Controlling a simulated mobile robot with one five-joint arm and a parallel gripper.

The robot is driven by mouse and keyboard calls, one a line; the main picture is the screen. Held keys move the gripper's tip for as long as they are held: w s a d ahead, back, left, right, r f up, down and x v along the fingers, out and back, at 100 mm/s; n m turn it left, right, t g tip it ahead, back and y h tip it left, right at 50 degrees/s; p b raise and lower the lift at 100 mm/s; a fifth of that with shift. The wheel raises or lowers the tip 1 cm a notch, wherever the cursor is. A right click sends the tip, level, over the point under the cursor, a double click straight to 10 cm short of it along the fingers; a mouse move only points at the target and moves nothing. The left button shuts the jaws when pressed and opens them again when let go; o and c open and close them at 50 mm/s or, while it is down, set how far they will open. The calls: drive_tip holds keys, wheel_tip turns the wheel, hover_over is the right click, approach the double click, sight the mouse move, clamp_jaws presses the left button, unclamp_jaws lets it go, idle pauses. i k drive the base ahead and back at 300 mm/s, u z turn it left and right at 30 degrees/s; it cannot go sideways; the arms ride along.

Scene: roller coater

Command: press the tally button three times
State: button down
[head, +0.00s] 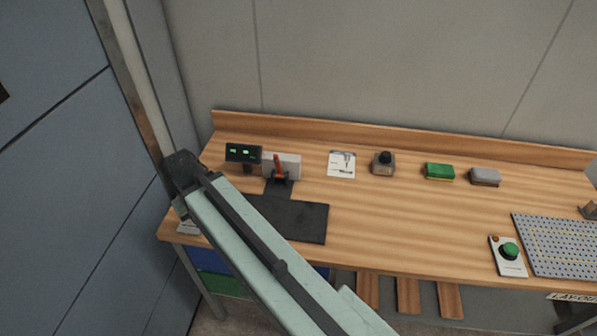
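A green round push button (510,251) sits on a pale box with a small orange lamp, near the front right of the bench. A grey block with a black domed knob (384,160) stands at the back middle. No label shows which of them is the tally button. A black display (243,152) with small green characters stands at the back left. My arm reaches from the bottom middle up to the left end of the bench, far from both buttons. My gripper cannot be made out; the end of my arm is folded away beyond its dark joint.
The wooden bench (420,225) has clear room in its middle. A red-handled device (279,168) stands by a dark mat (300,218). A printed card (341,164), a green sponge (439,171) and a grey block (485,177) lie along the back. A perforated grey plate (560,245) lies right of the green button.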

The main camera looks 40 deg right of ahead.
sight(386, 155)
drive_tip(key=u, duration=0.05)
drive_tip(key=k, duration=0.5)
drive_tip(key=z, duration=0.85)
drive_tip(key=i, duration=0.45)
drive_tip(key=u, duration=0.05)
